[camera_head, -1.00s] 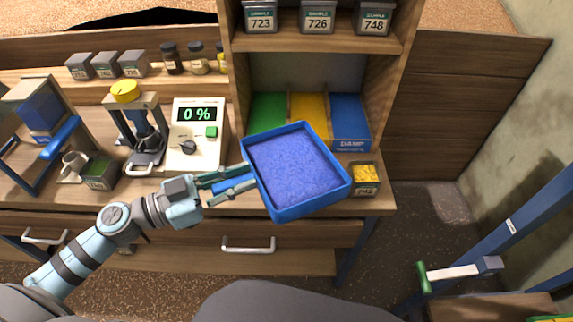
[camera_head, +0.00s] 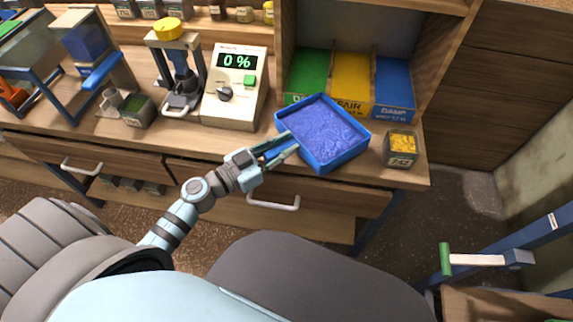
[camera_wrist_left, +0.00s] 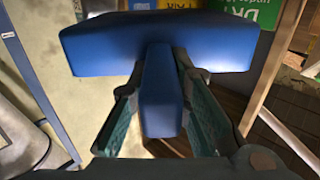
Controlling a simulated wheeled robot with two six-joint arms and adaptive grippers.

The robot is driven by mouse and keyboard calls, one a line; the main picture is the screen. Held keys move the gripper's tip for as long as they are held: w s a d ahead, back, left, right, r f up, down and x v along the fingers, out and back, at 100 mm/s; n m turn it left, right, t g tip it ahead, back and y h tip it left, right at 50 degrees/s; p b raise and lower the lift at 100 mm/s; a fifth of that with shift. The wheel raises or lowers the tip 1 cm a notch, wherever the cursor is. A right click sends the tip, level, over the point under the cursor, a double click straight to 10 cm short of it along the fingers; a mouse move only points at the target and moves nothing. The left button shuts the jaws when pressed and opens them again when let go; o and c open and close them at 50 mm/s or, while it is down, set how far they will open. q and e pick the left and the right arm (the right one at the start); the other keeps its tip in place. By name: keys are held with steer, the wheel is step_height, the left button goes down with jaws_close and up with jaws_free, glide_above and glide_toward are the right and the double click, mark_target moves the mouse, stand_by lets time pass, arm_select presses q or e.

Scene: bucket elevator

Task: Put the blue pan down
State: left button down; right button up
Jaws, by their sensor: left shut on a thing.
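The blue pan (camera_head: 345,160) holds a layer of blue-violet grains and looks about level, in front of the coloured bins. My left gripper (camera_head: 290,147) is shut on the pan's handle, at the pan's left side. In the left wrist view the blue pan (camera_wrist_left: 160,38) spans the top. Its handle (camera_wrist_left: 160,95) stands between the two fingers of my left gripper (camera_wrist_left: 160,115). I cannot tell whether the pan's underside touches the bench. My right gripper is not in view.
Green (camera_head: 308,72), yellow (camera_head: 350,80) and blue (camera_head: 394,88) bins stand behind the pan. A sample box (camera_head: 401,150) with yellow grains is close to its right. A meter (camera_head: 235,85) reading 0 % stands to its left. A crank (camera_head: 478,259) is at lower right.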

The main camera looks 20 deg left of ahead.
arm_select(q)
step_height(320, 180, down, 4)
steer(key=shift+r+b, duration=0.15)
steer(key=shift+b, duration=1.05)
steer(key=c, duration=1.5)
jaws_free()
steer(key=shift+s, duration=0.1)
steer(key=v, duration=1.2)
steer(key=shift+b, duration=0.4)
steer(key=shift+a, duration=0.1)
